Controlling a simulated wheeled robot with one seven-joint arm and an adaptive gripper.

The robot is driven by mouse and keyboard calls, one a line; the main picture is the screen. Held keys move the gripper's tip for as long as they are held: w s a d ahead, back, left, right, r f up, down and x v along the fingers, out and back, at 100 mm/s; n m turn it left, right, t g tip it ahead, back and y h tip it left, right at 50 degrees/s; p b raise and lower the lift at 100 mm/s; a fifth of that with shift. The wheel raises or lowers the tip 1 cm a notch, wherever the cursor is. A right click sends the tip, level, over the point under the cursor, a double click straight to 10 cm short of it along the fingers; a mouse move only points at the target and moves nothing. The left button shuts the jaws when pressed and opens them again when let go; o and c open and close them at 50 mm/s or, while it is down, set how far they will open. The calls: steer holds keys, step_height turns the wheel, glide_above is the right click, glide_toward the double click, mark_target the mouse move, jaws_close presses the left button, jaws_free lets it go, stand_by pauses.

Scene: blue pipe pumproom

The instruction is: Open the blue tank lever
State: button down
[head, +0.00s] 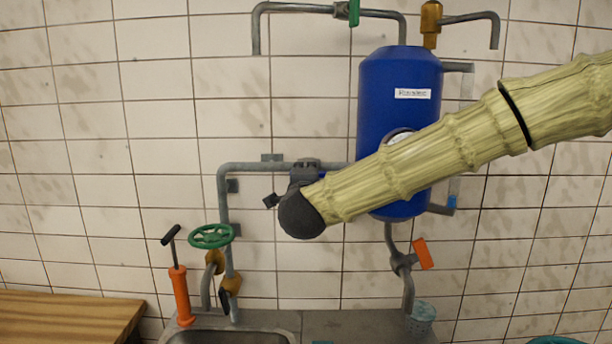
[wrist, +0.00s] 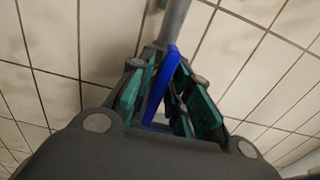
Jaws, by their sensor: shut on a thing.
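The blue tank (head: 375,95) hangs on the tiled wall in the head view, with my arm crossing its lower front. My gripper (head: 305,167) is at the grey pipe left of the tank. In the wrist view the blue lever (wrist: 161,88) stands between the green pads of my gripper (wrist: 165,85), long and narrow, running up towards the pipe. My gripper is shut on it. In the head view the lever is mostly hidden behind my gripper and wrist.
A grey pipe (head: 240,167) runs left from the tank and bends down to a green wheel valve (head: 211,236). An orange pump (head: 181,295) stands by the sink (head: 235,337). An orange lever (head: 423,254) is below the tank. A wooden top (head: 65,318) is at lower left.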

stand_by(0.3)
steer(key=c, duration=1.5)
jaws_free()
steer(key=shift+s, duration=0.15)
steer(key=s, duration=1.1)
steer(key=shift+s, duration=0.35)
